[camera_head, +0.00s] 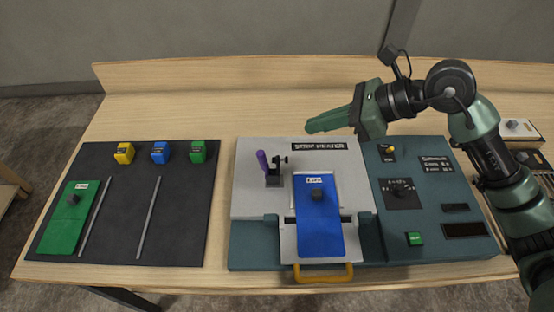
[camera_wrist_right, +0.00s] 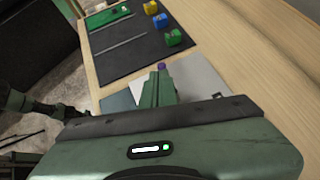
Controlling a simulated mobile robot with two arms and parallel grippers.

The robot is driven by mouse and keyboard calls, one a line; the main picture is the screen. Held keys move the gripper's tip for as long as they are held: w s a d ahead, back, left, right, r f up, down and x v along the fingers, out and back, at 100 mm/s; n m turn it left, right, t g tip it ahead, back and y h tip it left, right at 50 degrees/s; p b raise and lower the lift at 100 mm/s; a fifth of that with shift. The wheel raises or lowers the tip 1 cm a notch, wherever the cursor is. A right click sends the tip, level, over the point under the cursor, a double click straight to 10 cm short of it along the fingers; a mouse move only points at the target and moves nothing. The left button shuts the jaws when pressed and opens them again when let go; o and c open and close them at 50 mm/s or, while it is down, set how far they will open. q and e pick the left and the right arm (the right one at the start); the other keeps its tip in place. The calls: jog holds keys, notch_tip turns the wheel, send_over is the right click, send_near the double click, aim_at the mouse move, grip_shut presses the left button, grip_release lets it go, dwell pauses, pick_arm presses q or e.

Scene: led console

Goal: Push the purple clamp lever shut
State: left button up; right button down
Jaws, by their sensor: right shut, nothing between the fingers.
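The purple clamp lever (camera_head: 262,160) stands nearly upright, leaning slightly left, on a small black clamp (camera_head: 273,180). The clamp sits on the light grey plate of the console, left of the blue panel (camera_head: 320,240). My right gripper (camera_head: 309,127) is shut and empty. It points left, behind and to the right of the lever in the head view, apart from it. In the right wrist view its fingers (camera_wrist_right: 157,88) point away from the camera, and the purple lever's tip (camera_wrist_right: 161,66) shows just beyond them; the rest is hidden. My left gripper is not in view.
The teal console (camera_head: 440,220) has a knob, a green button and a yellow handle (camera_head: 323,273) at its front. A dark mat (camera_head: 180,220) on the left holds yellow, blue and green blocks, a green panel and two rods. Bare table lies behind the console.

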pick_arm(q)
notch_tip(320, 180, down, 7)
jog(key=b, duration=0.6)
pick_arm(e)
send_near(263, 164)
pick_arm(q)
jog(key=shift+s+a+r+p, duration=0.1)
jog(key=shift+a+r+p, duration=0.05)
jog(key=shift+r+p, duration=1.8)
pick_arm(e)
jog(key=shift+w+x, duration=0.25)
jog(key=shift+x, duration=1.05)
jog(key=shift+w+x, duration=0.25)
jog(key=shift+x, duration=1.05)
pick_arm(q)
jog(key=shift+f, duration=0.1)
pick_arm(e)
jog(key=shift+w+r, duration=0.1)
jog(key=shift+r, duration=0.15)
